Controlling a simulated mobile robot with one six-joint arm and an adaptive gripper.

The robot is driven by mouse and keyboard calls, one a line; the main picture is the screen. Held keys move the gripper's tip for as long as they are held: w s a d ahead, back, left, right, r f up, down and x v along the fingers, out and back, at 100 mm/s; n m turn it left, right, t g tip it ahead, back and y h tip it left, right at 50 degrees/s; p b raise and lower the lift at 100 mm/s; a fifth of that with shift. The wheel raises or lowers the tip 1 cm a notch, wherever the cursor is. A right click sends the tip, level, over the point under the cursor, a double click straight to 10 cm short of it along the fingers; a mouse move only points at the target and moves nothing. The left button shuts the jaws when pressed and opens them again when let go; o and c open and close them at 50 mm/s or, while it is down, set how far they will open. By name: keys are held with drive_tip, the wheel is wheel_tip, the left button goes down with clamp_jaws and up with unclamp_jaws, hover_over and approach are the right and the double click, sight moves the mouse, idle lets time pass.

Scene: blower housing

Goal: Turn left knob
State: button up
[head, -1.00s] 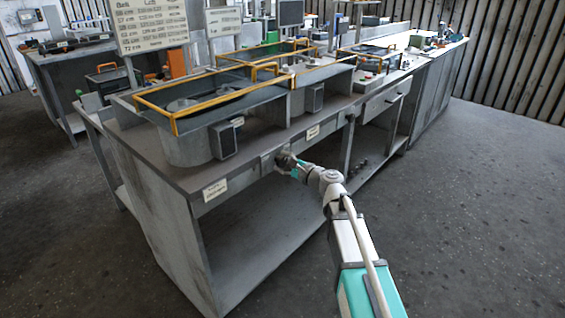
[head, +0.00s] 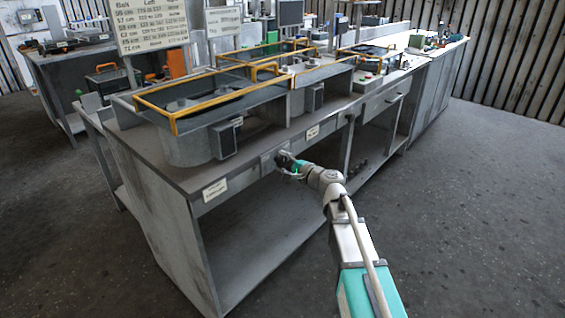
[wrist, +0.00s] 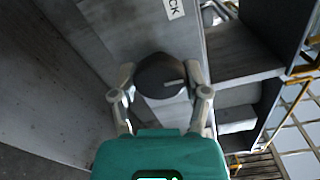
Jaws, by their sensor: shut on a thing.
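The left knob (wrist: 158,72) is a dark round knob on a grey plate on the bench's front, with a short light mark pointing right in the wrist view. My gripper (wrist: 160,80) has one finger on each side of the knob and is shut on it. In the head view my gripper (head: 283,160) is at the front face of the bench, below the table top, and mostly hides this knob. A second dark knob (head: 350,118) seems to show farther right along the same front.
The bench top (head: 150,150) carries a round housing (head: 190,146) inside a yellow-railed guard (head: 172,121), with a dark box (head: 223,141) in front. Label plates (head: 215,190) sit on the bench front. An open lower shelf (head: 265,235) lies below my gripper. The floor at right is clear.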

drive_tip(key=o, duration=1.2)
drive_tip(key=shift+c, duration=0.2)
drive_tip(key=v, duration=1.2)
drive_tip(key=shift+s+a+f, duration=0.1)
